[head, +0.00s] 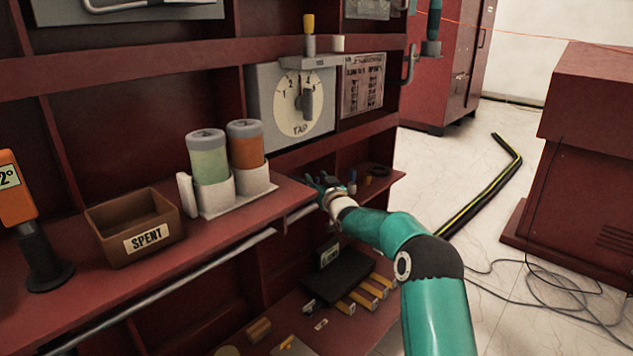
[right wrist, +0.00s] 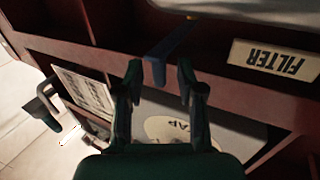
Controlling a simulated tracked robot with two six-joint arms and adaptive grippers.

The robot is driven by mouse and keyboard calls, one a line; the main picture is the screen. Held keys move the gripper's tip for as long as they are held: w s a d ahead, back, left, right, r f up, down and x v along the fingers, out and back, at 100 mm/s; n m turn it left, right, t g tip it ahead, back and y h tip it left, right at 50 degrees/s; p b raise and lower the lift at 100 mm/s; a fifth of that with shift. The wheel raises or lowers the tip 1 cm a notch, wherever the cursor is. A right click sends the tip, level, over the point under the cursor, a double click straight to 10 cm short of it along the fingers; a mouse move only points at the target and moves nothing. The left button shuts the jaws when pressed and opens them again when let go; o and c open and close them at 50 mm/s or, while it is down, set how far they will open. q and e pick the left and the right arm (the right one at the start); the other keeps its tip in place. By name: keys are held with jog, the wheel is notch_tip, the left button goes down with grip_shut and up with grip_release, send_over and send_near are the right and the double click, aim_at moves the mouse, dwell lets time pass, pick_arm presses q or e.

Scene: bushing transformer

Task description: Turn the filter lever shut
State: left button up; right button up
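My right gripper (head: 326,184) reaches in under the right end of the shelf in the head view and looks small there. In the right wrist view the right gripper (right wrist: 160,72) has its two dark fingers apart. A blue bent lever (right wrist: 157,68) hangs in the gap between the fingertips, with a dark gap visible on each side. An upside-down FILTER label (right wrist: 271,60) is on the red beam to the right of the lever. I cannot make out the lever in the head view. My left gripper is not in view.
On the shelf stand a SPENT box (head: 134,228), a green canister (head: 209,160) and an orange canister (head: 246,147). The TAP dial (head: 297,103) is on the panel behind. A lower shelf holds a black case (head: 338,277) and yellow-ended pieces. Cables lie on the floor at right.

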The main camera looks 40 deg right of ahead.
jog(key=shift+w+d, duration=0.15)
jog(key=shift+w, duration=0.1)
grip_shut()
dwell(0.3)
